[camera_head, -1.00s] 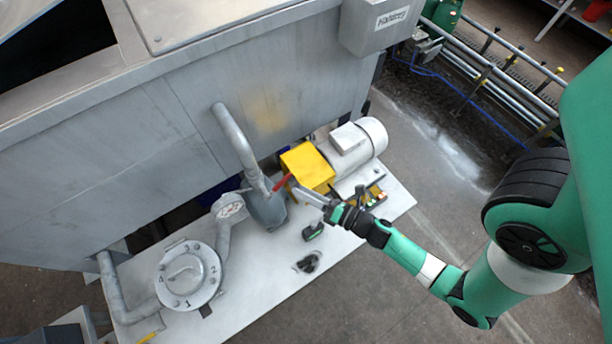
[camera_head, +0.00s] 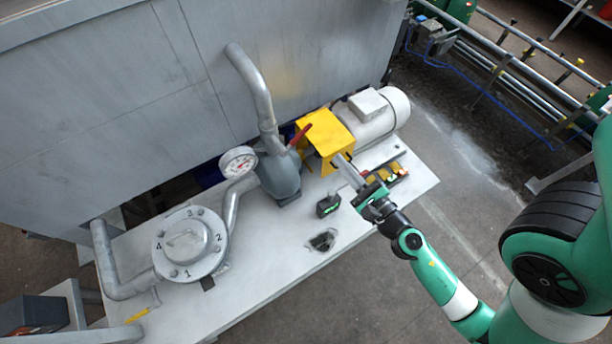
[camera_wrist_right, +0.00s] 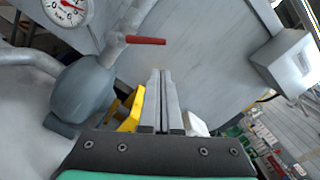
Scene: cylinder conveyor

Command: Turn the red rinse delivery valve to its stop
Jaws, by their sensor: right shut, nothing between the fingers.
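The red valve handle (camera_head: 299,135) sits on the grey delivery pipe just above the pump body, left of the yellow guard. In the right wrist view the red handle (camera_wrist_right: 146,41) sticks out to the right from the pipe, apart from the fingers. My right gripper (camera_head: 341,158) is shut and empty, in front of the yellow guard and to the right of the handle. Its closed fingers (camera_wrist_right: 164,74) show below the handle in the right wrist view. Whether the fingers touch the guard is hard to tell. My left gripper is not in view.
The yellow guard (camera_head: 327,131) and the grey motor (camera_head: 384,118) stand right of the pump (camera_head: 280,175). A dial gauge (camera_head: 238,161) and a numbered round selector (camera_head: 189,244) are further left. The white base plate (camera_head: 262,270) has bare room at the front.

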